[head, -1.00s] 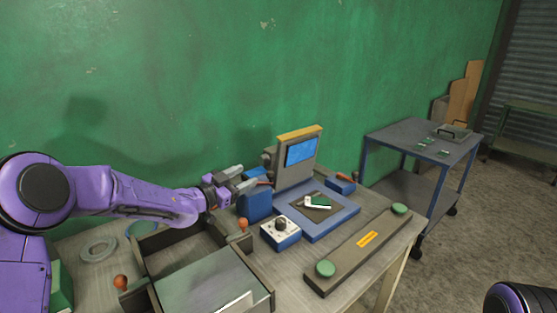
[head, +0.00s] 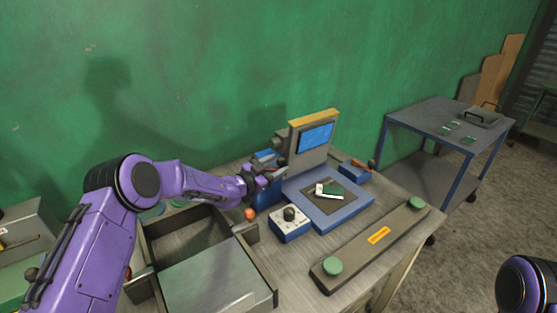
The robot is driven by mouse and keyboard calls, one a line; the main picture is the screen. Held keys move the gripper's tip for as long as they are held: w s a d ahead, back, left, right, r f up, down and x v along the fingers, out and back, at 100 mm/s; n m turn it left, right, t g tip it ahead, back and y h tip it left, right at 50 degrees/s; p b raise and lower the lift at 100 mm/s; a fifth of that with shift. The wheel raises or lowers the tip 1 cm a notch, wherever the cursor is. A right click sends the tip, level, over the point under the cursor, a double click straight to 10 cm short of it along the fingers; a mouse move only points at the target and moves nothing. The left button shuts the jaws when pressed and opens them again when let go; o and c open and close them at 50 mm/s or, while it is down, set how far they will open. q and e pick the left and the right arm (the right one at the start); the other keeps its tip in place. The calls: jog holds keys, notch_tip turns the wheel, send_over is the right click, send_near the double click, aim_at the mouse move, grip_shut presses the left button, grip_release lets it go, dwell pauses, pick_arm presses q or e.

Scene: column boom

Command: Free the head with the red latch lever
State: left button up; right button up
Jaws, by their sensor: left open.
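The machine's grey head and column (head: 312,135), with a yellow top and a blue screen, stands upright over a blue base (head: 345,209). A white-and-green piece (head: 329,190) lies on the dark pad of that base. My left gripper (head: 277,170) is open, close to the left side of the column and above a dark blue box (head: 266,195). It covers the spot there, so I cannot make out a red lever by its jaws or tell whether it touches anything. A red-tipped lever (head: 371,164) sticks up from the small blue box right of the column. My right gripper is out of view.
A white control box with a black knob (head: 290,214) stands in front. A long bar with green buttons (head: 375,238) runs along the bench's front edge. An open grey drawer box (head: 205,280) is at left. A blue cart (head: 437,121) stands at right.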

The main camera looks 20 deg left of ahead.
pick_arm(q)
jog(key=shift+w+d+r, duration=0.2)
jog(key=shift+w+d, duration=0.05)
jog(key=shift+w, duration=0.05)
jog(key=shift+d+r, duration=0.1)
jog(key=shift+r, duration=0.05)
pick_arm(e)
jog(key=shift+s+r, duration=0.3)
pick_arm(q)
jog(key=shift+w, duration=0.1)
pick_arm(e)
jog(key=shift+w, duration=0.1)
pick_arm(q)
grip_shut()
